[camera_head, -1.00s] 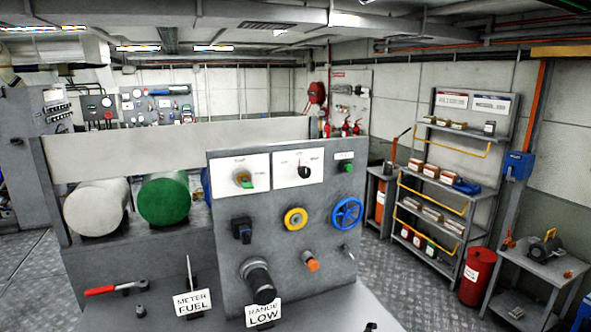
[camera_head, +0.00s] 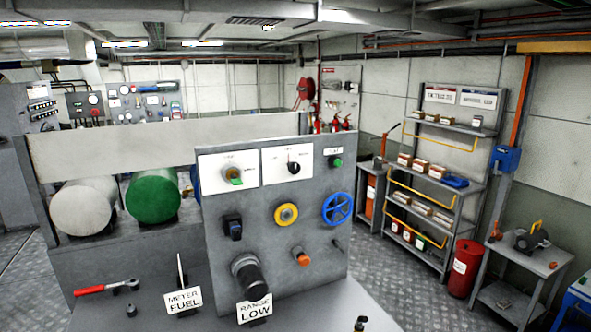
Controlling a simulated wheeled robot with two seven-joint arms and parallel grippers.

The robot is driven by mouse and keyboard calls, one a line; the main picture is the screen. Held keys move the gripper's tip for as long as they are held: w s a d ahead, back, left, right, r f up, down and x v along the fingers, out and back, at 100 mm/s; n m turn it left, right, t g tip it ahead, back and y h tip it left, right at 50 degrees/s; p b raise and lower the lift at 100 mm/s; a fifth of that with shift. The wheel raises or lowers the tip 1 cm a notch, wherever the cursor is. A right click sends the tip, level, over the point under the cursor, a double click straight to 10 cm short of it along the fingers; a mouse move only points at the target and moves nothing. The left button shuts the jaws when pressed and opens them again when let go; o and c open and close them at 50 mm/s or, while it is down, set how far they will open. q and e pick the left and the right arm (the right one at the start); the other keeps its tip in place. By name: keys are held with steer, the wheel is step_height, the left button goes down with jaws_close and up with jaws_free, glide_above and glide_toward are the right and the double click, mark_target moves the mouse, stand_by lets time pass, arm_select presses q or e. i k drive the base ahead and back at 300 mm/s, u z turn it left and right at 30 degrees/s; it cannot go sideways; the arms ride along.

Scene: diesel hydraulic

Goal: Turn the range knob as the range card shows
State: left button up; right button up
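The range card (camera_head: 254,309) is a white sign reading "RANGE LOW" at the front foot of the grey panel (camera_head: 262,243). A black knob (camera_head: 294,168) sits on the right white plate at the panel's top, with small labels around it. Its pointer looks roughly upward; the labels are too small to read surely. A knob with green and orange parts (camera_head: 234,175) sits on the left white plate, its small labels unclear.
A "METER FUEL" card (camera_head: 184,301) and a red-handled wrench (camera_head: 105,288) are on the bench at left. The panel also carries a yellow ring knob (camera_head: 286,215), a blue handwheel (camera_head: 337,209), an orange knob (camera_head: 301,256) and a protruding black cylinder (camera_head: 249,275).

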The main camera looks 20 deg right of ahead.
mark_target(294, 167)
steer(key=k, duration=1.3)
steer(key=z, duration=0.8)
steer(key=i, duration=1.2)
steer(key=u, duration=0.4)
